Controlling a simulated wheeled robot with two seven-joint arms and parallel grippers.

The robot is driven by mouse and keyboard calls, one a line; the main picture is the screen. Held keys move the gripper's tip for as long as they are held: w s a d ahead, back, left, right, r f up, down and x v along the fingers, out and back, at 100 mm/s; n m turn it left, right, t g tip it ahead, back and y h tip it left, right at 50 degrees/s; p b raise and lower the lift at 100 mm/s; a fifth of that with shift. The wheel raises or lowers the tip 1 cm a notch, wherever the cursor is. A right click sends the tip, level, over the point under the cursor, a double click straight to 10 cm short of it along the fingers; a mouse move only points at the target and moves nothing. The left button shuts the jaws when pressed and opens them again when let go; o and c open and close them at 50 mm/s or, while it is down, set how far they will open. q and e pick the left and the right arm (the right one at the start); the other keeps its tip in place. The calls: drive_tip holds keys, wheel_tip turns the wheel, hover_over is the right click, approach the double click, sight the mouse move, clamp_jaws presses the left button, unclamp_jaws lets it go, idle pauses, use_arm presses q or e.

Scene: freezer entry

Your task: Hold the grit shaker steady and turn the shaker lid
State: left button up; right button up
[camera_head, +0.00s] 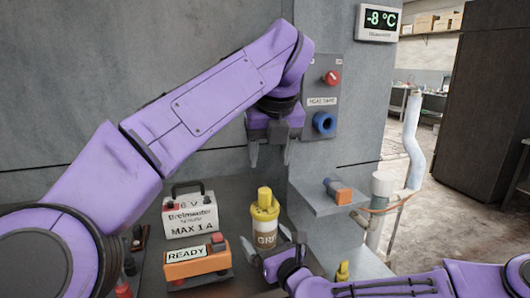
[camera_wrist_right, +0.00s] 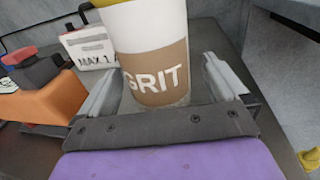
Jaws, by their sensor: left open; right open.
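The grit shaker (camera_head: 264,238) stands upright on the dark counter, a white cup with a brown band reading GRIT and a yellow lid (camera_head: 265,205) with a raised knob. In the right wrist view the shaker (camera_wrist_right: 155,65) fills the middle, its top cut off by the frame. My right gripper (camera_head: 273,243) is open low at the shaker, with one finger on each side of the brown band; I cannot tell whether they touch it. My left gripper (camera_head: 271,160) is open and empty, pointing down above the lid with a clear gap.
A white battery box (camera_head: 190,222) and an orange READY box (camera_head: 197,261) with a red switch stand left of the shaker. A grey wall shelf (camera_head: 315,199) holding a blue-and-orange item (camera_head: 338,191) juts out to the right. A wall panel (camera_head: 322,95) has red and blue knobs.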

sight(271, 246)
drive_tip(key=shift+b+v, duration=0.4)
drive_tip(key=shift+v, duration=2.75)
drive_tip(key=shift+f, duration=0.1)
drive_tip(key=p+v, duration=0.6)
drive_tip(key=v, duration=0.4)
drive_tip(key=shift+s+d, duration=0.2)
